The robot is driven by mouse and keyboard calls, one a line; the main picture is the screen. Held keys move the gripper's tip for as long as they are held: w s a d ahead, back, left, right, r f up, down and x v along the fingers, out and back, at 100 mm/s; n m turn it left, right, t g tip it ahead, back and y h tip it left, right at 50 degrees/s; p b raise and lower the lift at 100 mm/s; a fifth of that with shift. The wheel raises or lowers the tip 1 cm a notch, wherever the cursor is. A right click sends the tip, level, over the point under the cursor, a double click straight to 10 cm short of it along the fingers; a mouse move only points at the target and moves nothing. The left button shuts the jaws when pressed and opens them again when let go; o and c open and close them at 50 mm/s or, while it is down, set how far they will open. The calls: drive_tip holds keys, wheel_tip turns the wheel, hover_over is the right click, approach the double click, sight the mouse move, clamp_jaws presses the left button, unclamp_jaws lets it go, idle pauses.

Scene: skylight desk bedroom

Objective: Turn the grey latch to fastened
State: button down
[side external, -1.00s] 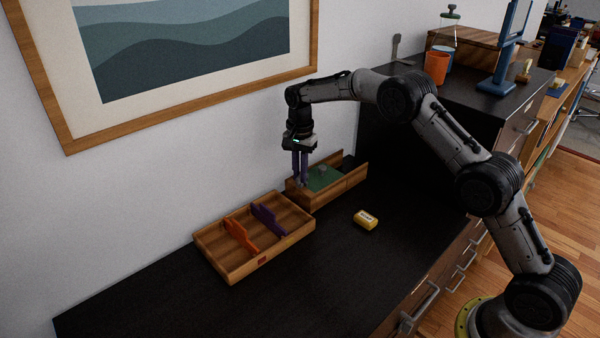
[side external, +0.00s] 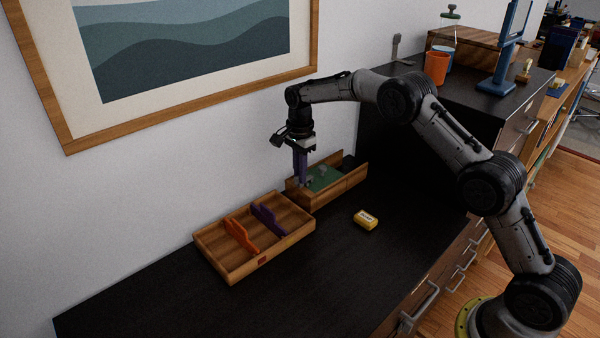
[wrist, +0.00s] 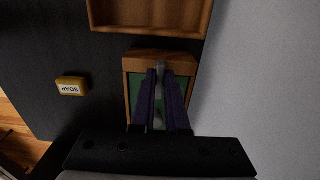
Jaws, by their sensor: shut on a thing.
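The grey latch (wrist: 160,67) shows in the wrist view as a narrow grey piece at the wooden end of a green-floored box (wrist: 129,92). My gripper (wrist: 161,74) has its purple fingers pointing down, shut on the latch. In the side view my gripper (side external: 301,181) is at the near left end of the box (side external: 345,186), and a small grey part shows beside the fingertips. Another grey piece (side external: 323,170) stands on the green floor. The fingers partly hide the latch, so its exact angle is hard to tell.
A wooden tray (side external: 222,270) with an orange divider (side external: 240,235) and a purple divider (side external: 268,219) lies just left of the box. A yellow soap block (side external: 366,219) lies in front. The wall is close behind; the desk front is clear.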

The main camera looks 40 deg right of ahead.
drive_tip(key=shift+r, duration=0.15)
drive_tip(key=c, duration=0.9)
unclamp_jaws()
wheel_tip(320, 180, up, 14)
drive_tip(key=shift+f, duration=0.15)
